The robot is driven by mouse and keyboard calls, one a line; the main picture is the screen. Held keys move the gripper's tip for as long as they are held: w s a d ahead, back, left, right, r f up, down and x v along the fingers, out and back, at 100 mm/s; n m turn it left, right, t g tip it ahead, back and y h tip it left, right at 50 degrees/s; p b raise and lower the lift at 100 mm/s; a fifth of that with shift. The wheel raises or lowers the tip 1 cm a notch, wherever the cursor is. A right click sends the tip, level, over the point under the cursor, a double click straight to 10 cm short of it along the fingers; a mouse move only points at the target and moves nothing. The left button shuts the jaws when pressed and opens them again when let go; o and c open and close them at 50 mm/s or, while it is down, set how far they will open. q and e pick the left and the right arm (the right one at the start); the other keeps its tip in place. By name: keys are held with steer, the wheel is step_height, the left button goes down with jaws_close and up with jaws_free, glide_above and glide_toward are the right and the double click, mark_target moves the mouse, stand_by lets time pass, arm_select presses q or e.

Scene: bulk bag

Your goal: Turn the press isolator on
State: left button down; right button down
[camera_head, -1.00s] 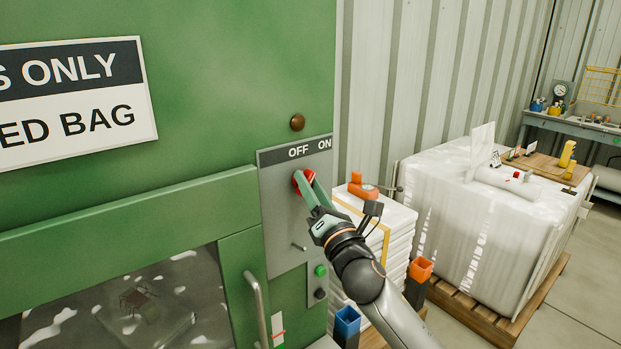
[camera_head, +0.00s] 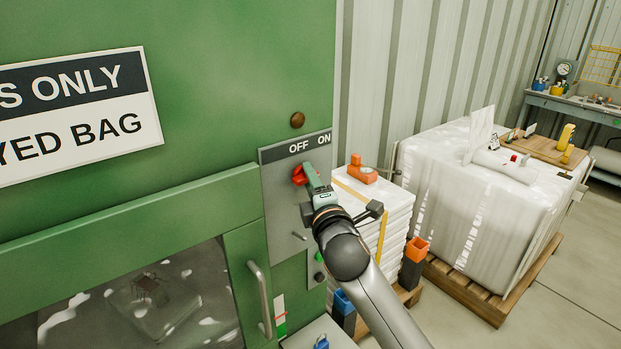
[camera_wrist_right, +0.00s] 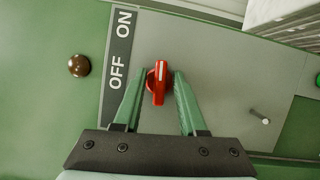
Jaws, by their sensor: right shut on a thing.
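The red isolator knob (camera_head: 298,176) sits on a grey panel (camera_head: 282,205) on the green press, under the OFF and ON label (camera_head: 308,147). My right gripper (camera_head: 308,176) is at the knob, its green fingers partly covering it. In the right wrist view the knob (camera_wrist_right: 158,84) lies between the two fingertips (camera_wrist_right: 161,80), and the gripper is shut on it. There its grip bar runs up and down the picture, with a white line at the upper end. The label (camera_wrist_right: 118,65) stands to its left. My left gripper is not in view.
A short metal peg (camera_head: 299,237) and a green button (camera_head: 319,257) are below the knob. A door handle (camera_head: 260,298) stands out at lower left. Stacked white bags (camera_head: 392,215) and a wrapped pallet load (camera_head: 450,190) stand to the right.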

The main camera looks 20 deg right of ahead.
steer(key=shift+m, duration=0.5)
steer(key=c, duration=0.8)
jaws_free()
steer(key=shift+c, duration=0.2)
steer(key=s+b, duration=0.1)
steer(key=s, duration=1.1)
steer(key=shift+s+a+b, duration=0.25)
steer(key=shift+a+b, duration=0.05)
steer(key=shift+g, duration=0.3)
